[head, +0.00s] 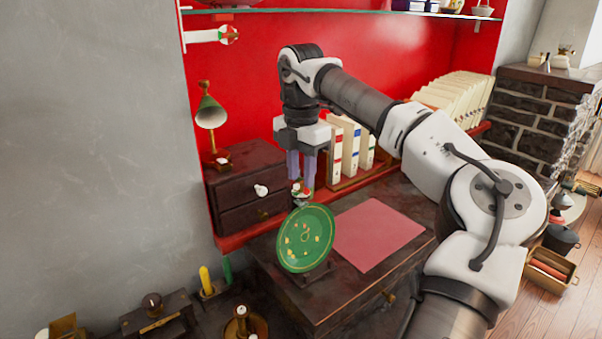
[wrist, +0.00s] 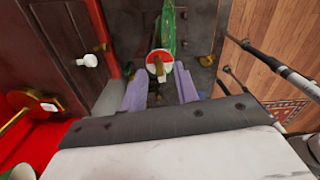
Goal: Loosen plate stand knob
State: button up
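A green plate (head: 305,239) with a gold pattern stands upright on a dark stand (head: 313,274). A small round red, white and green knob (head: 300,191) sits above the plate's top edge. In the wrist view the knob (wrist: 160,64) shows a red and white face with a brass piece at its middle, and the plate (wrist: 168,28) is edge-on beyond it. My gripper (head: 301,187) points down at the knob. In the wrist view its two fingers (wrist: 161,80) stand apart, one on each side of the knob. I cannot tell whether they touch it.
A dark drawer box (head: 248,186) with a white pull stands behind left, with a green lamp (head: 210,112) on it. White binders (head: 347,150) stand behind. A pink mat (head: 377,234) lies clear to the right. A yellow-handled tool (head: 206,281) stands at front left.

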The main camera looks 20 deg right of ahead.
jog(key=shift+f, duration=0.5)
grip_shut()
